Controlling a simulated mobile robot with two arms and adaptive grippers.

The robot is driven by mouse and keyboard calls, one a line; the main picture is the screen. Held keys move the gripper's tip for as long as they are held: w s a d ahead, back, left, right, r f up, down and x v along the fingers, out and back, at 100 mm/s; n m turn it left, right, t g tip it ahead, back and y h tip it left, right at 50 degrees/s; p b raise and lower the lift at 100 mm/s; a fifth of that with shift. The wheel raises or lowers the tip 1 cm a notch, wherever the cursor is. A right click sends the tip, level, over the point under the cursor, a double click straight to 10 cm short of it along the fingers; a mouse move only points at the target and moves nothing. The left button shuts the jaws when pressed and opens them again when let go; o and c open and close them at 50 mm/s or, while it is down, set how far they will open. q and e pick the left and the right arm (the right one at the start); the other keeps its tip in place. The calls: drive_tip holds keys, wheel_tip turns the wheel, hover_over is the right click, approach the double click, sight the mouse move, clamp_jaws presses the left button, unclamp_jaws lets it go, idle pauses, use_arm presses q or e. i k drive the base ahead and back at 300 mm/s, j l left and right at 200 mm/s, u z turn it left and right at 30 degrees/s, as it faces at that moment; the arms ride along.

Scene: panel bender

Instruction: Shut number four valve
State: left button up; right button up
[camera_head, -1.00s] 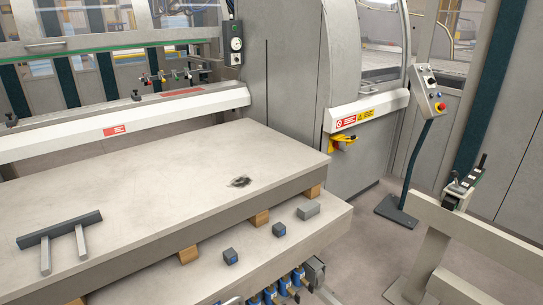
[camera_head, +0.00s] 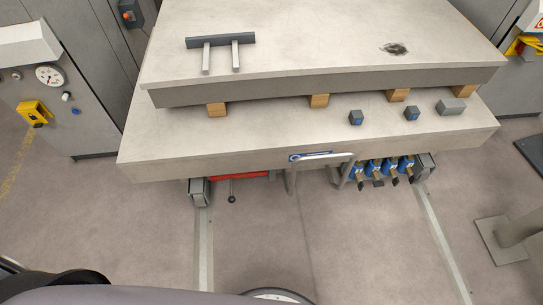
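A row of several blue valves (camera_head: 389,166) with brass and dark lower parts hangs under the front edge of the table at right of centre. They sit between a bent grey tube handle and a dark grey box. Any numbers on them are too small to read, so I cannot tell which is number four, nor whether any valve is open or shut. Neither of my grippers shows in the view.
The two-tier table (camera_head: 250,140) fills the middle, with wooden blocks (camera_head: 318,101) between its tiers. A grey tube handle (camera_head: 291,180) and a red bar (camera_head: 240,176) are at its front. A machine with a gauge (camera_head: 49,76) stands left. A post on a base plate (camera_head: 498,240) stands right. The floor in front is mostly clear.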

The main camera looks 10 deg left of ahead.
sight(412, 178)
drive_tip(key=z, duration=1.2)
drive_tip(key=i+l, duration=0.2)
drive_tip(key=l, duration=0.15)
drive_tip(key=i+l+u, duration=0.15)
drive_tip(key=i+l, duration=0.2)
drive_tip(key=l, duration=0.3)
drive_tip(key=i+l+u, duration=0.1)
drive_tip(key=l, duration=0.25)
drive_tip(key=i+l, duration=0.25)
drive_tip(key=l+u, duration=0.05)
drive_tip(key=l, duration=0.05)
